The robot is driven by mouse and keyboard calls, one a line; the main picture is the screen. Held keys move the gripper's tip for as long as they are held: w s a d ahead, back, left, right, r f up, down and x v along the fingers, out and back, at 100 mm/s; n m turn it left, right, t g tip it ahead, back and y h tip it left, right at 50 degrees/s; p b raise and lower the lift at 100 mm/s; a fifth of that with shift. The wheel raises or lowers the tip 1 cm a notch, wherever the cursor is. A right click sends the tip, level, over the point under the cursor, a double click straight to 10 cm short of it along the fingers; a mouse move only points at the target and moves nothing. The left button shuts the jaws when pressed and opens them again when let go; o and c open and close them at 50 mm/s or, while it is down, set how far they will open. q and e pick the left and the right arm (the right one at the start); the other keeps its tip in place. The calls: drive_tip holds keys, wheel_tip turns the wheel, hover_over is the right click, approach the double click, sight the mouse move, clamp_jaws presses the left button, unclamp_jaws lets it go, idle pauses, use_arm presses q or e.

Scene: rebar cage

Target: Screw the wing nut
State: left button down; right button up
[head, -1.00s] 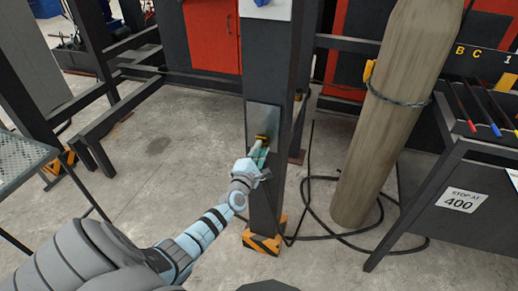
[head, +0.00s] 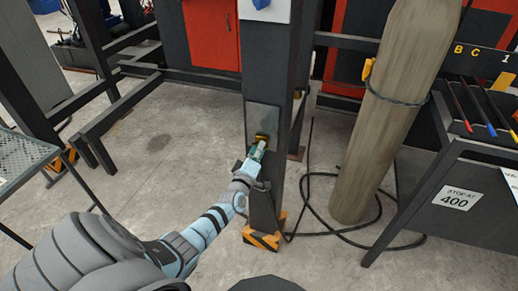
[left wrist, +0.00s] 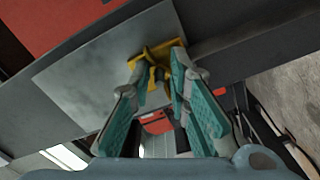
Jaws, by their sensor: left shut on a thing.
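The yellow wing nut (head: 262,138) sits at the front of a grey metal plate (head: 262,118) on a dark upright post. In the left wrist view the wing nut (left wrist: 153,54) lies between my fingertips, with its wings spread to both sides near the plate (left wrist: 90,70). My left gripper (head: 256,152) reaches up to it from the lower left and is shut on it. The teal finger pads (left wrist: 157,80) flank its middle, and the fingers partly cover it. The thread behind the nut is hidden. My right gripper is not in view.
The post stands on an orange-and-black foot (head: 264,236). A tall tan cylinder (head: 385,130) and a looped black cable (head: 340,235) are to the right, beside a dark rack with a sign (head: 459,198). A mesh table (head: 25,158) is at the left. Open floor lies between.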

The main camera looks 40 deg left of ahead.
use_arm(q)
drive_tip(key=shift+r+m, duration=0.1)
drive_tip(key=shift+m, duration=0.5)
drive_tip(key=c, duration=1.6)
unclamp_jaws()
drive_tip(key=shift+a, duration=0.1)
drive_tip(key=shift+o, duration=0.2)
drive_tip(key=v, duration=1.2)
